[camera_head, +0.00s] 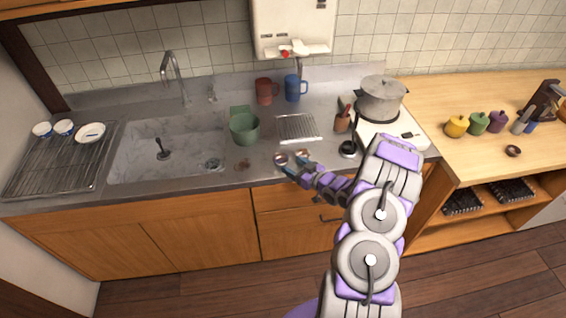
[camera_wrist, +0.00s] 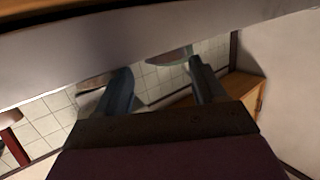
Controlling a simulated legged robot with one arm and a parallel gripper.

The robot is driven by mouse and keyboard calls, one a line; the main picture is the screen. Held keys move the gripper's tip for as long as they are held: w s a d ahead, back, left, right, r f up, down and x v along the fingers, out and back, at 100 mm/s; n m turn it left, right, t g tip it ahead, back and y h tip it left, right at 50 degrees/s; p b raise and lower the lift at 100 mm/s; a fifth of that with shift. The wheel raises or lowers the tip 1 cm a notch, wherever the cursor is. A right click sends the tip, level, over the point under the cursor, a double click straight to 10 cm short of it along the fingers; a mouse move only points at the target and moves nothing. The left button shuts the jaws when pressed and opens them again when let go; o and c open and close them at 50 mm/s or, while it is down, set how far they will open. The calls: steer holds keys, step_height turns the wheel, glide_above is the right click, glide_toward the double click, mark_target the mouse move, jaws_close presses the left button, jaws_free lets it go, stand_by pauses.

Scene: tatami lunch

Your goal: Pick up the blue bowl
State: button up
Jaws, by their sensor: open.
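Two small blue-and-white bowls stand on the wire rack at the far left of the counter in the head view: one at the left (camera_head: 41,130) and one beside it (camera_head: 64,127). A wider, paler bowl (camera_head: 91,132) is to their right. My gripper (camera_head: 292,158) is open over the counter's front edge, right of the sink and far from these bowls. No object shows between its fingers. In the wrist view, the two fingers (camera_wrist: 163,76) are spread apart, and I cannot identify a blue bowl there.
The sink (camera_head: 185,150) lies between the rack (camera_head: 62,160) and my gripper. A green pot-like container (camera_head: 245,129), a red mug (camera_head: 265,91) and a blue mug (camera_head: 292,89) stand behind my gripper. A lidded pot (camera_head: 381,100) is at the right. A grey edge crosses the wrist view.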

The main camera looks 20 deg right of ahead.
mark_target(285, 163)
steer(key=shift+w+a, duration=0.2)
steer(key=shift+a, duration=0.15)
steer(key=x, duration=0.2)
steer(key=b+x, duration=0.1)
steer(key=x, duration=0.1)
steer(key=shift+a, duration=0.35)
steer(key=shift+w+f+b, duration=0.1)
steer(key=shift+w+b, duration=0.2)
steer(key=shift+w+d, duration=0.15)
steer(key=shift+d, duration=0.2)
steer(key=shift+a, duration=0.35)
steer(key=c, duration=0.5)
steer(key=shift+d, duration=0.15)
steer(key=shift+c, duration=0.8)
